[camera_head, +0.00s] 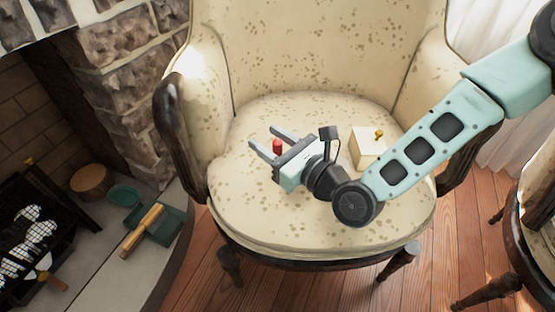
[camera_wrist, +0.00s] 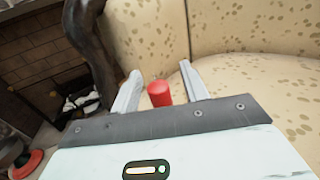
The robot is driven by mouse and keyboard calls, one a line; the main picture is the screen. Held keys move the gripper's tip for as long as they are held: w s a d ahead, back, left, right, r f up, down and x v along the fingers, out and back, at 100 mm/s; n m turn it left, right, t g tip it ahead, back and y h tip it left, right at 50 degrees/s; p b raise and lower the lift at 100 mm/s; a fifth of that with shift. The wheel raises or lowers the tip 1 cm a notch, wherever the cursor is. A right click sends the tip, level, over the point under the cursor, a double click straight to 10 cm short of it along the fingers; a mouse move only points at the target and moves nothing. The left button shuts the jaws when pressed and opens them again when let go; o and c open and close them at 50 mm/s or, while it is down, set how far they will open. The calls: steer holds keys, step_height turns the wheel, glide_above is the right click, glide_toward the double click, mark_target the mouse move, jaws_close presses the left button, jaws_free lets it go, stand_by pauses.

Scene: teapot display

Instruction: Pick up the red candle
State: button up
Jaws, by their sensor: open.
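The red candle (camera_head: 278,147) is a short red cylinder over the seat of the cream armchair (camera_head: 235,185). In the wrist view the candle (camera_wrist: 159,93) stands upright between the two fingers, nearer the right-hand one in depth and height hard to judge. My gripper (camera_head: 262,138) is open, with its fingers on either side of the candle. I see no finger clearly touching it. The candle's base is partly hidden by the gripper in the wrist view.
A cream box (camera_head: 367,150) with a small gold knob sits on the seat to the right, behind my arm. The chair's dark wooden armrest (camera_head: 180,130) rises at the left. A stone fireplace (camera_head: 120,75) stands beyond it. The front of the seat is clear.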

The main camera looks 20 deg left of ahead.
jaws_close()
steer(key=shift+r, duration=0.1)
